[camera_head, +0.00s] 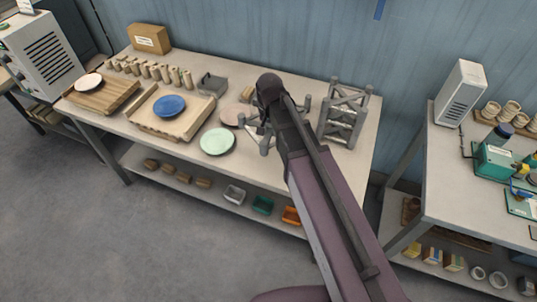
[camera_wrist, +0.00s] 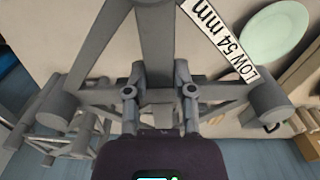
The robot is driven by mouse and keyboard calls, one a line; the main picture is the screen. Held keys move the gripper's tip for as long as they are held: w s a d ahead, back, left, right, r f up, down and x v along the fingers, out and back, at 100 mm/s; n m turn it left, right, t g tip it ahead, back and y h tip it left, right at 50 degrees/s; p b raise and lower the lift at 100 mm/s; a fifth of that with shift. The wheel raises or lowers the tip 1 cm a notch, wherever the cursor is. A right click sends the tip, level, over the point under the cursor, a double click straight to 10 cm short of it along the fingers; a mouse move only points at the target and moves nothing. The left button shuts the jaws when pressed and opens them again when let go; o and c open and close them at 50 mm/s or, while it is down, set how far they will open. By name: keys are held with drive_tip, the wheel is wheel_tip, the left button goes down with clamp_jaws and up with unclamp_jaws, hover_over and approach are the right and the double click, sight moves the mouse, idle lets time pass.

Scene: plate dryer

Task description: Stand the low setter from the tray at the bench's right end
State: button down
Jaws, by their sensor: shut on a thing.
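The low setter (camera_wrist: 154,45) is a grey frame with round posts and a white label reading "LOW 54 mm". It fills much of the wrist view, and my gripper (camera_wrist: 160,105) is shut on a bar of it. In the head view the setter (camera_head: 265,136) shows in part around my arm, over the right half of the bench (camera_head: 185,62). My arm hides its middle and my gripper there. I cannot tell whether its feet touch anything. A wooden tray (camera_head: 138,124) holds a blue plate (camera_head: 169,106), left of the setter.
A taller grey frame (camera_head: 322,128) stands close right of the setter, near the bench's right end. A mint plate (camera_head: 217,141) and a pinkish disc (camera_head: 231,115) lie left. A grey block (camera_head: 212,84) and several small tan cylinders (camera_head: 155,72) stand behind. Some bare bench shows at the front right.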

drive_tip(key=shift+d, duration=0.1)
drive_tip(key=shift+w+a+f+b, duration=0.25)
drive_tip(key=shift+a+f+b, duration=0.1)
drive_tip(key=shift+f+b, duration=0.15)
drive_tip(key=a+f+n+b, duration=0.2)
drive_tip(key=a+f+b, duration=0.2)
drive_tip(key=a, duration=0.1)
drive_tip(key=w+a+f+n+b, duration=0.1)
drive_tip(key=a+f+n+b, duration=0.1)
drive_tip(key=a+f+b, duration=0.2)
drive_tip(key=w+a+f+n+b, duration=0.1)
drive_tip(key=a+f+n+b, duration=0.1)
drive_tip(key=a+f+b, duration=0.2)
drive_tip(key=shift+w+a+n, duration=0.1)
drive_tip(key=shift+a+n, duration=0.3)
drive_tip(key=shift+a, duration=0.4)
drive_tip(key=shift+a+f, duration=0.15)
drive_tip(key=shift+a, duration=0.2)
drive_tip(key=shift+d, duration=0.15)
drive_tip(key=d, duration=0.4)
drive_tip(key=d+f+b, duration=0.1)
drive_tip(key=d, duration=0.4)
drive_tip(key=w+d, duration=0.1)
drive_tip(key=d, duration=0.4)
drive_tip(key=shift+d+f+b, duration=0.15)
drive_tip(key=shift+d+b, duration=0.1)
drive_tip(key=shift+b, duration=0.05)
